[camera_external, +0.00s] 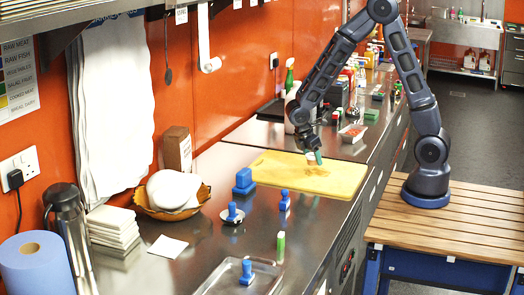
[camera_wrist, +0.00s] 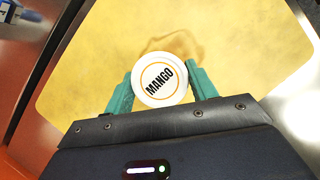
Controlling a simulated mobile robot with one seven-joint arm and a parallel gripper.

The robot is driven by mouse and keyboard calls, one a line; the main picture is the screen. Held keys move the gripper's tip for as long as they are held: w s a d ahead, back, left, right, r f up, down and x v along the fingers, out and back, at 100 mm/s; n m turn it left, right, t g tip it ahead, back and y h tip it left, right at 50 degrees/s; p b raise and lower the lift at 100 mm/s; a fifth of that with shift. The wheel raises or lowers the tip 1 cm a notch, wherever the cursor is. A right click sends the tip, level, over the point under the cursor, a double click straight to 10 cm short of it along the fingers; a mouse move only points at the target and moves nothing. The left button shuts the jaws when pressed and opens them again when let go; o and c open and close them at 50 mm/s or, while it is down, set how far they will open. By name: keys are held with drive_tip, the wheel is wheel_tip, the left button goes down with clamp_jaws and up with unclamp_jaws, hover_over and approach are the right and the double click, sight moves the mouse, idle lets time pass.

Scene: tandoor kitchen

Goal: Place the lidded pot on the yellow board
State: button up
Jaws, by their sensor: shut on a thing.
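The lidded pot (camera_wrist: 159,80) has a round white lid marked MANGO. My gripper (camera_wrist: 161,86) is shut on it, with one teal finger on each side. The yellow board (camera_external: 265,172) lies flat on the steel counter and fills most of the wrist view (camera_wrist: 90,60). A brownish patch shows on the board by the pot. I cannot tell whether the pot's base touches the board.
A blue block (camera_external: 244,181) stands by the board's left corner. A metal tray (camera_external: 225,277) lies nearer. Most of the board is clear.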

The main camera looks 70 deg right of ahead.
drive_tip(key=shift+f, duration=1.65)
drive_tip(key=shift+f, duration=0.1)
drive_tip(key=o, duration=1)
drive_tip(key=v, duration=1.1)
wheel_tip(320, 180, up, 15)
drive_tip(key=m+t+y, duration=0.1)
drive_tip(key=m+t, duration=0.2)
drive_tip(key=m, duration=0.3)
hover_over(312, 164)
drive_tip(key=s+d, duration=0.3)
drive_tip(key=s, duration=0.5)
drive_tip(key=shift+s+d+r+m+t+y, duration=0.4)
drive_tip(key=shift+s+r+m+t, duration=0.4)
drive_tip(key=shift+s, duration=1.5)
drive_tip(key=shift+s+d+r+m+t+y, duration=0.4)
drive_tip(key=shift+s+r+m, duration=0.65)
drive_tip(key=shift+s, duration=1.2)
drive_tip(key=shift+s+d+r+m+t+y, duration=0.2)
drive_tip(key=shift+s+r+m+t+y, duration=0.5)
drive_tip(key=shift+s, duration=1.6)
drive_tip(key=shift+r, duration=0.3)
